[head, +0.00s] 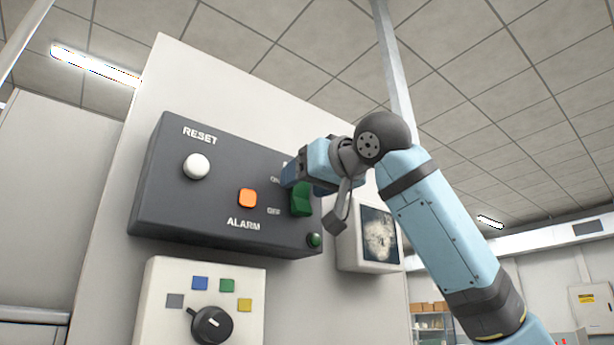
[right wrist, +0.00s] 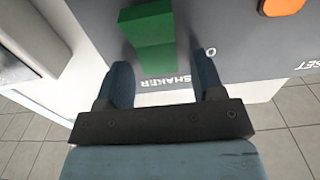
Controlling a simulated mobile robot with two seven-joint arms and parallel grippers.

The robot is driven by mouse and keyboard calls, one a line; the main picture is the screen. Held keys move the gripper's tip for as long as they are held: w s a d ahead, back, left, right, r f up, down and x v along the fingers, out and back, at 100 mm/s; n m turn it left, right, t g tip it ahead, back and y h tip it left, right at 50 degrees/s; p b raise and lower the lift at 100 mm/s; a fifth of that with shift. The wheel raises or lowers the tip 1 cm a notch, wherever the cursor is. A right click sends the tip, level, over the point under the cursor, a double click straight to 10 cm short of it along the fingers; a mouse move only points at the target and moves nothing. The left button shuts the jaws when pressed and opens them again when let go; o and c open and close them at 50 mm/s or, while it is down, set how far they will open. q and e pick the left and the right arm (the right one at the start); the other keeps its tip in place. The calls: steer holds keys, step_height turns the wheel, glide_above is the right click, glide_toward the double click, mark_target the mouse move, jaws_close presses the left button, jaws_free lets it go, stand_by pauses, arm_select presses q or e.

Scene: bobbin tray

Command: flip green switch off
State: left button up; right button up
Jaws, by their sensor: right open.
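The green switch (head: 301,203) is a rocker at the right end of a dark control box (head: 160,205). The labels ON and OFF are beside it. My right gripper (head: 289,174) is at the box face by the switch's upper part and partly hides it. In the right wrist view the green switch (right wrist: 150,42) lies just beyond my open right gripper (right wrist: 162,72), roughly in line with the gap between the fingers. Nothing is held. I cannot tell whether a finger touches the switch. My left gripper is not in view.
The box also bears a white RESET button (head: 196,166), an orange ALARM button (head: 247,198) and a small green lamp (head: 314,240). Below is a white panel with a black dial (head: 211,325). A screen (head: 380,236) is mounted to the right.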

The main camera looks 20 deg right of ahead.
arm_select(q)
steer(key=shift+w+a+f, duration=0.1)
arm_select(e)
steer(key=c, duration=0.9)
steer(key=shift+f+b, duration=0.3)
steer(key=shift+b, duration=0.25)
steer(key=shift+c, duration=0.2)
steer(key=t+b, duration=0.1)
steer(key=b, duration=0.1)
steer(key=t+b, duration=0.1)
steer(key=shift+s+f+y+b, duration=0.2)
steer(key=shift+f+y+b, duration=0.15)
steer(key=shift+f+y, duration=0.05)
steer(key=shift+s+r+t+b, duration=0.1)
steer(key=shift+r+t+b, duration=0.05)
steer(key=shift+t+b, duration=0.4)
steer(key=shift+d+r, duration=0.1)
steer(key=shift+r, duration=0.05)
steer(key=o, duration=0.9)
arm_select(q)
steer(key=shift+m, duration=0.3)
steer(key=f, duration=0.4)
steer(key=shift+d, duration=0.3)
arm_select(e)
steer(key=shift+o, duration=0.2)
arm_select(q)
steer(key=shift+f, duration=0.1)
arm_select(e)
steer(key=shift+s, duration=0.15)
